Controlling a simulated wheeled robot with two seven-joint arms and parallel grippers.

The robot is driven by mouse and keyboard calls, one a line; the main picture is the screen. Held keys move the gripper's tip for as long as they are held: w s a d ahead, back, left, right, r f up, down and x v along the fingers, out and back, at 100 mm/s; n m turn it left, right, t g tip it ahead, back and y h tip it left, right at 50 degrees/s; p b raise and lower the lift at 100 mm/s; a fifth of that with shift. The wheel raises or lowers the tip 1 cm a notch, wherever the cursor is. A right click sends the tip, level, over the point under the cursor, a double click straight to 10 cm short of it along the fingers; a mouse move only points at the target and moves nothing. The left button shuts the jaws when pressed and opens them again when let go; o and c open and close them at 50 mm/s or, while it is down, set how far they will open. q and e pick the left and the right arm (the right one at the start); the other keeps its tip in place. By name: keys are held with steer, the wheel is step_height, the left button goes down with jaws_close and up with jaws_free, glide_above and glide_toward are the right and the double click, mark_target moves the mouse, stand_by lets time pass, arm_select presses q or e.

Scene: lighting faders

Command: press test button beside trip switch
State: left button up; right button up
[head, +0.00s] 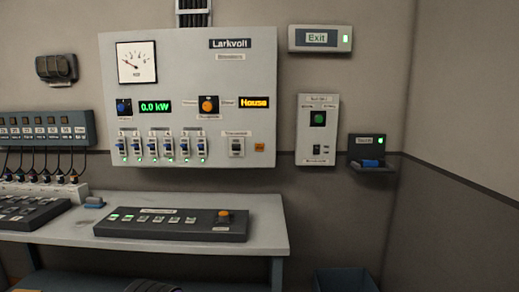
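The grey wall panel (190,72) marked "Larkvolt" hangs on the back wall in the head view. Nothing covers either one. Neither of my grippers shows in this view.
The panel also has a dial (136,62), a row of breakers (162,147), a blue knob (124,106) and an orange knob (208,105). A table (265,238) with a fader console (170,225) stands below. A switch box (318,130) and a small shelf (372,168) are at right.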

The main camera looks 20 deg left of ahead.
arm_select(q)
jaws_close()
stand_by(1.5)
